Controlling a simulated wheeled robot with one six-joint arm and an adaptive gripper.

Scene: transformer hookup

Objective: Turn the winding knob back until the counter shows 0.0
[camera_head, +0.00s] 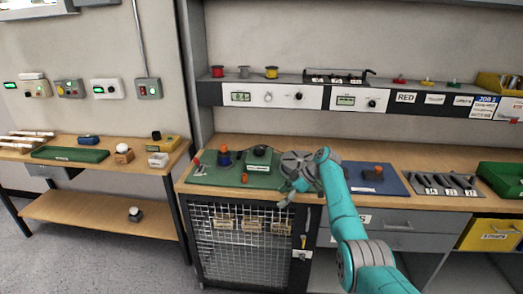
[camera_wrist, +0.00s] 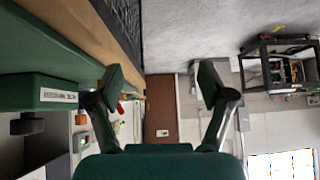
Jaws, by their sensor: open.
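A dark winding knob (camera_head: 260,150) tops a small dark green box (camera_head: 258,168) with a white label on the bench's green mat. In the wrist view, the labelled box (camera_wrist: 40,92) and a dark knob (camera_wrist: 27,124) appear at the left edge, outside the jaws. My gripper (camera_head: 288,193) is just right of the box, near the bench's front edge, apart from the knob. In the wrist view, my gripper (camera_wrist: 160,75) is open with nothing between its fingers. A small display (camera_head: 241,97) sits on the shelf panel; its digits are too small to read, and I cannot tell whether it is the counter.
An orange-topped blue part (camera_head: 224,157) stands left of the box. A blue mat (camera_head: 395,184) and a grey slotted rack (camera_head: 443,185) lie right of my arm. A second display (camera_head: 345,100) is on the shelf panel. A side table (camera_head: 130,163) stands at left.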

